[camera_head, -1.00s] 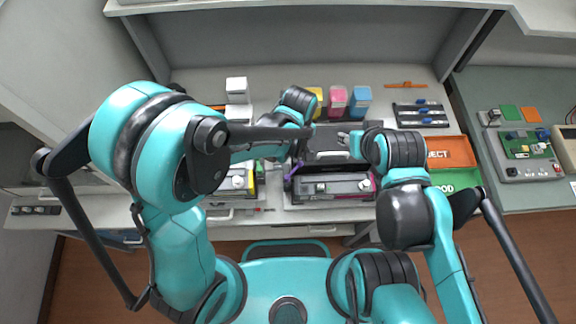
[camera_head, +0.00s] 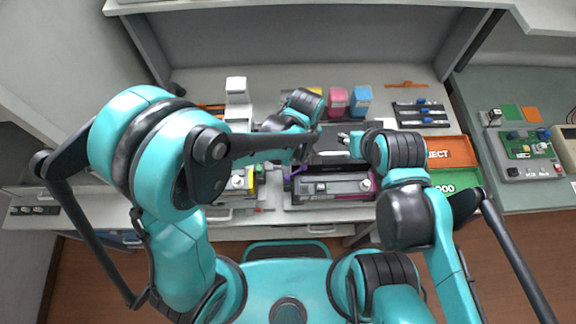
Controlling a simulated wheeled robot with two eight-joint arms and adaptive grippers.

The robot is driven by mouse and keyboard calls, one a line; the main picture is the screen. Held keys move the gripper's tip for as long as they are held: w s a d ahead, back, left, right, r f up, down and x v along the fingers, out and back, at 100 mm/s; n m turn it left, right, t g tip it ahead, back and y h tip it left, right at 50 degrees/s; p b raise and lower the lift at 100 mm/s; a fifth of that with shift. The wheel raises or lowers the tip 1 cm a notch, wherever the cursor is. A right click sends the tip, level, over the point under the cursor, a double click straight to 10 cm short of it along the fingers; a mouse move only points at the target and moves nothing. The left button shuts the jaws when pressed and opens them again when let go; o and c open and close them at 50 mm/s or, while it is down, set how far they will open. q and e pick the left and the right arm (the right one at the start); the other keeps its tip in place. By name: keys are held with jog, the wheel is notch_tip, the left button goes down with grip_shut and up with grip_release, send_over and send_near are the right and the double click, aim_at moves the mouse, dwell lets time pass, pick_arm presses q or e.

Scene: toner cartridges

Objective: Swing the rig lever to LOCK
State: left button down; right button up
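The rig (camera_head: 330,188) is a dark and grey unit at the front middle of the bench, with a grey cartridge-like block along its front. A purple lever (camera_head: 296,172) shows at its left side, slanting up to the right; LOCK markings cannot be read. My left gripper (camera_head: 311,154) is over the rig, just above and right of the lever in the picture. Its fingers are small and partly hidden by its wrist, so contact with the lever cannot be told. My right gripper (camera_head: 343,138) is over the rig's back right part, pointing left, holding nothing visible; its finger gap is unclear.
Yellow, pink (camera_head: 338,98) and blue (camera_head: 361,97) bottles stand behind the rig. An orange REJECT tray (camera_head: 455,152) and a green tray (camera_head: 458,179) lie at right. A white stacked unit (camera_head: 237,90) stands at left. My arms crowd the space above the rig.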

pick_arm(q)
jog(key=shift+s+d, duration=0.25)
dwell(0.3)
jog(key=shift+s+d, duration=0.4)
jog(key=shift+s, duration=0.05)
dwell(0.3)
jog(key=shift+s+d+b, duration=0.2)
jog(key=shift+s+b, duration=0.1)
jog(key=shift+r, duration=0.1)
jog(key=shift+r+p, duration=2.55)
jog(key=shift+r, duration=0.9)
jog(key=shift+f, duration=0.1)
